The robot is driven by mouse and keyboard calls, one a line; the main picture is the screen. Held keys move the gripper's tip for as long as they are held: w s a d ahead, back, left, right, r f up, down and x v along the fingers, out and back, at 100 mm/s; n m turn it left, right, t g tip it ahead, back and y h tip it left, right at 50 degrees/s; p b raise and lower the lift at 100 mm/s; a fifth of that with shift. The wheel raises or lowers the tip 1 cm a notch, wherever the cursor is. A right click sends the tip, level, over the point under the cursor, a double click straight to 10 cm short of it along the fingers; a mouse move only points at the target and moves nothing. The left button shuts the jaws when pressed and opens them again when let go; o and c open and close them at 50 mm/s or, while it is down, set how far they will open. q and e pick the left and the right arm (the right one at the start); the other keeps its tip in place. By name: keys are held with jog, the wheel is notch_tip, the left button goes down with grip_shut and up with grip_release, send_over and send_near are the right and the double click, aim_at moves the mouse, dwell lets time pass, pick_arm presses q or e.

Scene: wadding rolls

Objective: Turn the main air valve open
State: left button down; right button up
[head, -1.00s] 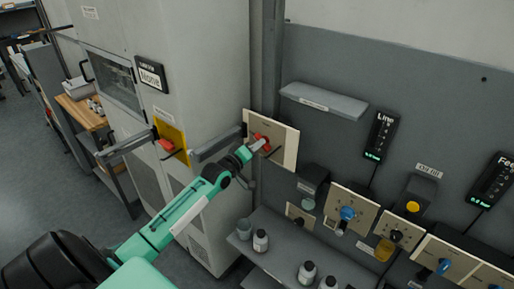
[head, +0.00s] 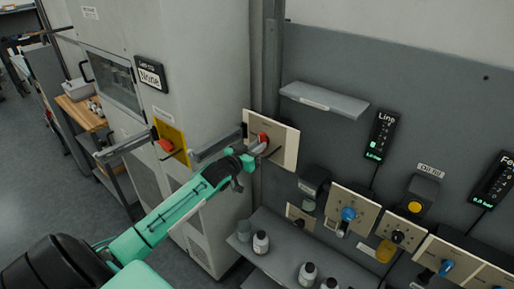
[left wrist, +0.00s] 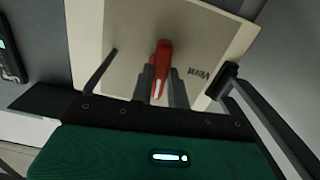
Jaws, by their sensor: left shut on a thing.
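The red valve handle (head: 262,138) sits on a beige plate (head: 290,148) fixed at the left end of the grey wall panel. I take it for the main air valve; the head view is too small to read its label. My left gripper (head: 254,147) is at the plate, its fingers shut on the red handle. In the left wrist view the red handle (left wrist: 163,58) stands between the two grey fingers (left wrist: 162,90), partly hidden by them. The word "Vent" shows on the plate right of it. My right gripper is out of view.
A cabinet (head: 215,60) with a yellow-plated red switch (head: 170,142) stands left of my gripper. A grey shelf (head: 325,100) is above right. A Line display (head: 381,135), blue-handled valve (head: 348,214) and yellow button (head: 415,207) are right. Several bottles (head: 261,242) stand below.

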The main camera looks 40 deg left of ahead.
pick_arm(q)
jog(key=shift+m, duration=0.6)
jog(key=c, duration=1.4)
grip_release()
jog(key=shift+o, duration=0.2)
jog(key=s+a+b, duration=0.1)
jog(key=s+b, duration=0.3)
jog(key=s, duration=0.9)
jog(key=shift+s+b, duration=0.3)
jog(key=shift+s, duration=0.1)
